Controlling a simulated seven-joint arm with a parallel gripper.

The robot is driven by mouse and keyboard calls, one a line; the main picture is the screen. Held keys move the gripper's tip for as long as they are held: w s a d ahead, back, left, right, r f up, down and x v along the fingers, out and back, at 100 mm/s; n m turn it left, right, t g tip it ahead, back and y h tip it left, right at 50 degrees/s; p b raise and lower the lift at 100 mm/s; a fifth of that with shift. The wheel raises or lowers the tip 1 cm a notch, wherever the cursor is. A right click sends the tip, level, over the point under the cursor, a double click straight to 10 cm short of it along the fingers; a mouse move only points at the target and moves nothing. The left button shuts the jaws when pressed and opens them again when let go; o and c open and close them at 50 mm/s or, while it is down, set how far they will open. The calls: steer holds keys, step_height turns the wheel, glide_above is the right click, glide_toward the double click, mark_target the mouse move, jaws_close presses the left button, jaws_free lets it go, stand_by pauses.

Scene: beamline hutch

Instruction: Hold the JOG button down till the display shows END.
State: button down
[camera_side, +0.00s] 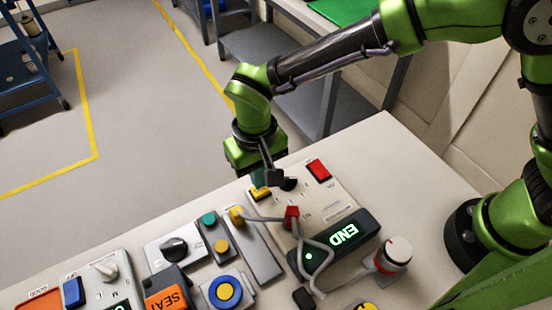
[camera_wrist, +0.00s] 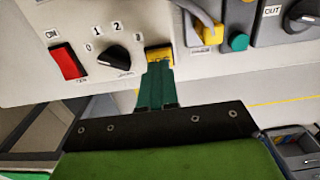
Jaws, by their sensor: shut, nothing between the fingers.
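The display (camera_side: 343,238) on a dark housing reads END in lit letters, with a small green light beside it. My gripper (camera_side: 259,182) is shut and empty, pointing down at this button. In the wrist view its green fingertips (camera_wrist: 160,66) overlap the button's edge and hide part of it. I cannot tell whether the button is pressed in.
On the same panel are a black knob (camera_wrist: 114,57) marked 0, 1, 2 and a red rocker switch (camera_wrist: 68,62). A grey cable (camera_side: 318,243) loops over the display housing.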

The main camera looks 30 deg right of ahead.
mark_target(270, 191)
steer(key=shift+r, duration=2.5)
steer(key=shift+s+d+f+n, duration=0.3)
steer(key=shift+s+d+n, duration=0.3)
steer(key=shift+d, duration=0.15)
steer(key=s+d+r+m+t, duration=0.1)
steer(key=d+r, duration=0.3)
steer(key=d, duration=0.5)
steer(key=s+d+r+m+t+y, duration=0.1)
steer(key=s+d+r+m+t, duration=0.1)
steer(key=d, duration=0.8)
steer(key=s+d+r+m+t+y, duration=0.1)
steer(key=s+d+r+m+t, duration=0.1)
steer(key=s+d+r+t, duration=0.2)
steer(key=d+r, duration=0.3)
steer(key=d, duration=0.2)
steer(key=shift+s+d+r, duration=0.25)
steer(key=shift+s+r, duration=0.1)
steer(key=shift+r, duration=0.05)
